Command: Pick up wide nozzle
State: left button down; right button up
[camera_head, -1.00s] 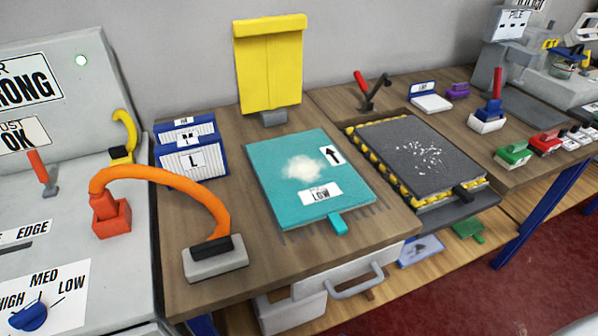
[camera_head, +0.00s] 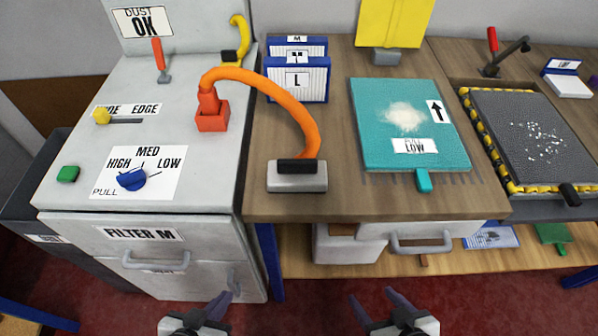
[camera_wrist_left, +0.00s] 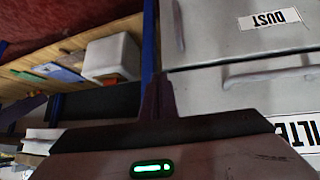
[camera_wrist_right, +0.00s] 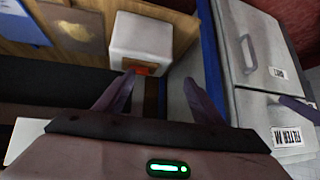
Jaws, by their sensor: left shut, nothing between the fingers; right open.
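A wide grey nozzle (camera_head: 297,183) with a black top lies on the wooden bench near its front left corner. An orange hose (camera_head: 283,98) arches from it to a red-orange socket (camera_head: 212,119) on the grey machine. My left gripper (camera_head: 224,297) is shut and empty, low in front of the machine's drawers; its closed fingers show in the left wrist view (camera_wrist_left: 158,95). My right gripper (camera_head: 372,295) is open and empty, in front of and below the bench edge; its spread fingers show in the right wrist view (camera_wrist_right: 160,83). Neither gripper touches the nozzle.
The teal pad (camera_head: 375,150) lies right of the nozzle, with blue-framed filters (camera_head: 297,79) behind it. A drawer handle (camera_head: 436,243) juts out below the bench top. The machine has a blue knob (camera_head: 131,179). Bench wood around the nozzle is clear.

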aim_at(284, 176)
jog(key=u, duration=1.1)
jog(key=k, duration=0.9)
jog(key=z, duration=1)
jog(key=i, duration=0.5)
jog(key=z, duration=0.05)
